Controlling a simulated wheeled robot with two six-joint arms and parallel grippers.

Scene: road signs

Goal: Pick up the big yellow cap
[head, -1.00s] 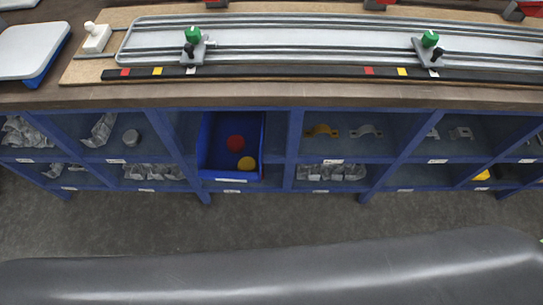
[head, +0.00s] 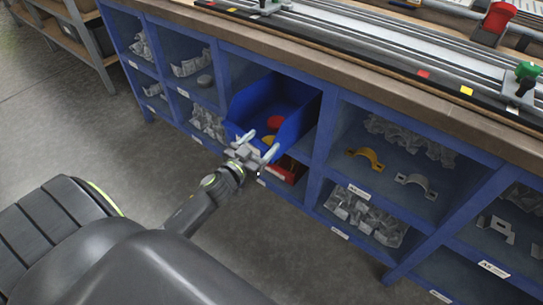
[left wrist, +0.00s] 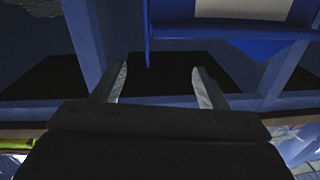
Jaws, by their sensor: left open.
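The yellow cap (head: 268,140) lies in the blue bin (head: 297,131) on the upper shelf, close to the bin's front. My left gripper's fingers partly cover it. A red cap (head: 275,122) lies behind it in the same bin. My left gripper (head: 259,146) is open and empty in front of the bin. In the left wrist view, the open fingers (left wrist: 162,84) point toward the shelf, below the bin's front (left wrist: 225,32). No cap shows in that view. My right gripper is not in view.
Blue shelf walls (head: 322,135) stand on both sides of the bin, and the brown worktop (head: 330,72) overhangs it. A yellow bracket (head: 366,157) and a grey bracket (head: 416,184) lie in the compartment to the right. A red item (head: 288,171) sits below the bin. The floor (head: 95,125) at left is clear.

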